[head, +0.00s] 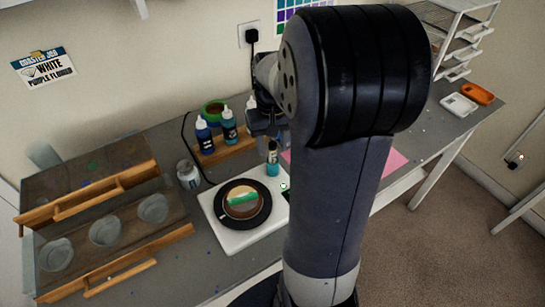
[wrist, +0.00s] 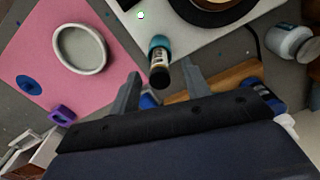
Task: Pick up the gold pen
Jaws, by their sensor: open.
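The gold pen (wrist: 159,64) appears to stand upright in a small teal holder (wrist: 160,44), on or beside the corner of the white scale. It shows a dark end and a pale gold band, and its lower part is hidden in the teal holder. In the head view the pen (head: 272,149) and holder (head: 272,169) are just below my gripper (head: 267,130). In the wrist view my gripper (wrist: 162,74) is open, with one finger on each side of the pen's dark end. No contact shows.
The white scale (head: 222,236) bears a black disc with a round piece. A wooden rack (head: 230,148) with blue bottles stands close behind the gripper. A pink mat (wrist: 35,50) with a pale oval dish (wrist: 80,48) lies on the other side. A white jar (head: 188,175) stands left.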

